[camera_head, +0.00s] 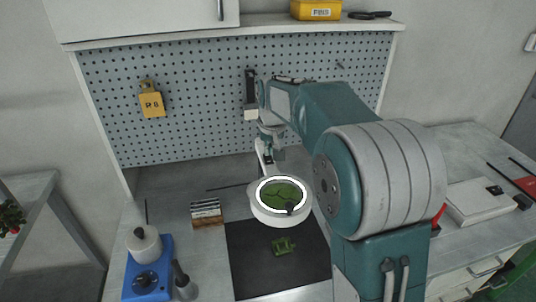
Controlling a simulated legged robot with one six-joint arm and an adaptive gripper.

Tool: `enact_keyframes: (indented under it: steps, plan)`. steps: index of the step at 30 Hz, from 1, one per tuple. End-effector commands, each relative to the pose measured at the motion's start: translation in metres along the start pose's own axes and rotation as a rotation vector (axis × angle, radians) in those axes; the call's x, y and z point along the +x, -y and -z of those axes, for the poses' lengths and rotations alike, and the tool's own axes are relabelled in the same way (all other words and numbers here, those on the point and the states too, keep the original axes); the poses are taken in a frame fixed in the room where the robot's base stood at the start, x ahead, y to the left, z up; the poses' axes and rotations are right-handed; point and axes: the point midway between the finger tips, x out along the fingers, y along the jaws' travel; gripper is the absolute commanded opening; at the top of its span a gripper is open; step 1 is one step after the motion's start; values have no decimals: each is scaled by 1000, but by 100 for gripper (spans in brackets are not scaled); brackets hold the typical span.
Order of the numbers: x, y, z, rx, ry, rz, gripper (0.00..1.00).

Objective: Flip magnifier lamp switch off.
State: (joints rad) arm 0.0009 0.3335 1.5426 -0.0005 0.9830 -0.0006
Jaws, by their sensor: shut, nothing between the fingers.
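The magnifier lamp (256,206) is a round white head over the workbench. Its ring looks bright white around a lens that shows green. A small dark part (291,206) sits at the near right of the ring; I cannot tell whether it is the switch. My gripper (269,155) is shut and empty, pointing down just behind the lamp head, close to the lamp's arm. It is small and partly merged with the lamp's arm in this view, so I cannot tell whether they touch.
A black mat (252,262) with a green piece (284,246) lies below the lamp. A blue device with a pot (147,280) stands left, near a striped block (207,213). A pegboard (190,120) closes the back. A white box (478,203) lies right.

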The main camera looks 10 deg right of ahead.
Motion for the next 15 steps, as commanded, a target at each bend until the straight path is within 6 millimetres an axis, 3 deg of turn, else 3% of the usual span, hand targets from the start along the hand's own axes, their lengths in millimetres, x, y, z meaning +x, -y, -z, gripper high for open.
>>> enact_keyframes:
  steps: [1,9,15]
  plan:
    - [-14,0,0,0,-7,0,0]
    - [-72,0,-5,0,-9,0,0]
    - [-102,0,-8,0,-9,0,0]
